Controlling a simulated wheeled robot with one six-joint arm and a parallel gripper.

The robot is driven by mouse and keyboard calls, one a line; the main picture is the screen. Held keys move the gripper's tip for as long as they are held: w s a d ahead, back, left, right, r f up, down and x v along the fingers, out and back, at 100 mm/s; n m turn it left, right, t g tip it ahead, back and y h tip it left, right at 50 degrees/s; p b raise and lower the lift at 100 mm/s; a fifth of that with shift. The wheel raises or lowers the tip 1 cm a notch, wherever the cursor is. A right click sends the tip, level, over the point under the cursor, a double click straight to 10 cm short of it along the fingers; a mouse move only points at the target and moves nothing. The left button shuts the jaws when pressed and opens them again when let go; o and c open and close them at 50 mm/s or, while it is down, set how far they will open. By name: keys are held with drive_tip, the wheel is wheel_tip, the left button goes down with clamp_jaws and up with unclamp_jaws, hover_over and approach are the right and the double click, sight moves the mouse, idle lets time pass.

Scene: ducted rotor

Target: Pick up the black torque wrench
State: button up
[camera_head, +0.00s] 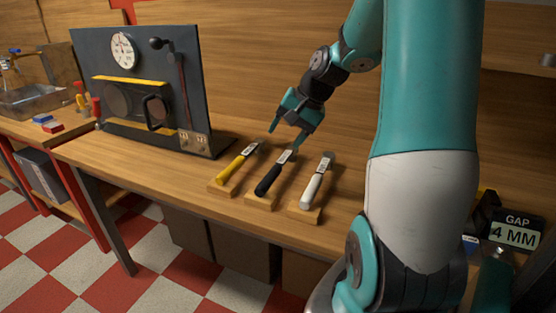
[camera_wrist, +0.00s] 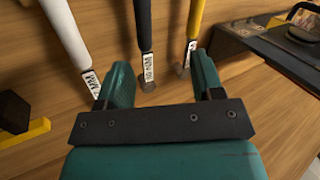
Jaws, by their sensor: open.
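The black torque wrench (camera_head: 268,181) lies on a small wooden block on the bench, in the middle of a row of three. In the wrist view its dark shaft (camera_wrist: 144,25) runs down to a white label marked NM. A yellow wrench (camera_head: 232,168) lies to its left and a white wrench (camera_head: 312,188) to its right in the head view. My gripper (camera_head: 285,135) is over the far ends of the black and yellow wrenches. In the wrist view my gripper (camera_wrist: 160,72) is open and empty, with the black wrench's labelled end showing between its fingers; contact cannot be told.
A dark upright panel (camera_head: 140,85) with a gauge and lever stands to the left on the bench. A bin (camera_head: 30,100) and small coloured parts are further left. A "GAP 4 MM" sign (camera_head: 516,232) is at the right. The bench's front strip (camera_head: 150,180) is clear.

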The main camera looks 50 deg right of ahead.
drive_tip(key=s+d+f+m, duration=0.1)
drive_tip(key=d+m, duration=0.2)
drive_tip(key=d, duration=0.3)
approach(278, 168)
drive_tip(key=shift+h, duration=0.4)
drive_tip(key=x, duration=0.5)
drive_tip(key=shift+a, duration=0.1)
drive_tip(key=x, duration=0.6)
drive_tip(key=shift+a+f, duration=0.2)
drive_tip(key=shift+a, duration=0.2)
drive_tip(key=shift+w, duration=0.1)
drive_tip(key=c, duration=1.1)
